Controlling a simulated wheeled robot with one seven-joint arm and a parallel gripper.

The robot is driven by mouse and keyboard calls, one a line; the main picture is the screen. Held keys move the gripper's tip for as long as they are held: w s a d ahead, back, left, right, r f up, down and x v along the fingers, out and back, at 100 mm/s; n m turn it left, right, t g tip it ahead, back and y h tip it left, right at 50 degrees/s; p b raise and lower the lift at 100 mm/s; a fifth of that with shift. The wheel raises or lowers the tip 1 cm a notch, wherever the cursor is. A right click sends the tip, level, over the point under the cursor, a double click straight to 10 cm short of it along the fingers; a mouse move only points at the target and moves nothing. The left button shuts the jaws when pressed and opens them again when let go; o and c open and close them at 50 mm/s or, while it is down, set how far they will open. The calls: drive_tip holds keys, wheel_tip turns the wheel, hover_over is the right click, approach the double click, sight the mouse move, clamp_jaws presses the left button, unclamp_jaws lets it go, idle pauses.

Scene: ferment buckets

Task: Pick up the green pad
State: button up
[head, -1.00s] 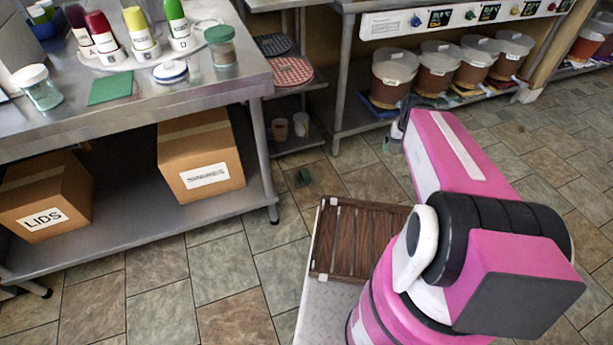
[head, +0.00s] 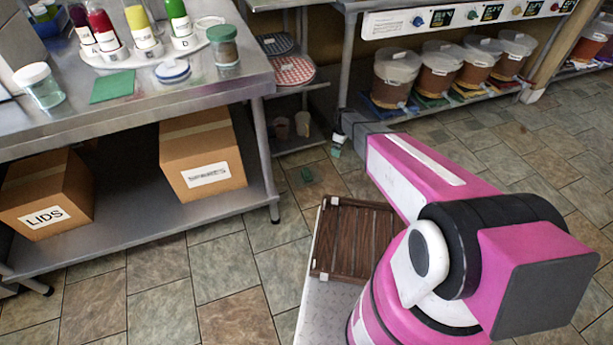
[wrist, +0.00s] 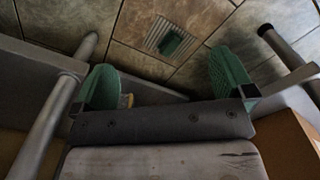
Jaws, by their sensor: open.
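A small dark green pad (wrist: 171,43) lies on a grey floor grate in the wrist view. In the head view the green pad (head: 307,174) lies on the tiled floor, right of the steel table's leg. My gripper (wrist: 168,80) is open, with green fingertips spread wide and nothing between them. In the head view my gripper (head: 337,146) is beyond and right of the pad, apart from it. A flat green square (head: 112,87) also lies on the steel table.
The steel table (head: 110,118) carries jars and bottles, with two cardboard boxes (head: 203,160) on its lower shelf. A rack with several brown buckets (head: 395,75) stands at the back. A slatted brown tray (head: 350,238) is beside my arm. Floor around the pad is clear.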

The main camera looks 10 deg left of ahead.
sight(306, 172)
drive_tip(key=w+a+f+n, duration=0.2)
drive_tip(key=a+f+n, duration=0.1)
drive_tip(key=a+f, duration=0.2)
drive_tip(key=w+a+f+n, duration=0.2)
drive_tip(key=a+f+n, duration=0.1)
drive_tip(key=a+f, duration=0.3)
drive_tip(key=w+a+f+n, duration=0.2)
drive_tip(key=a+f, duration=0.4)
drive_tip(key=f, duration=0.1)
drive_tip(key=shift+f+n, duration=0.4)
drive_tip(key=f, duration=1)
drive_tip(key=shift+s+f, duration=0.15)
drive_tip(key=shift+s, duration=0.1)
drive_tip(key=c, duration=0.8)
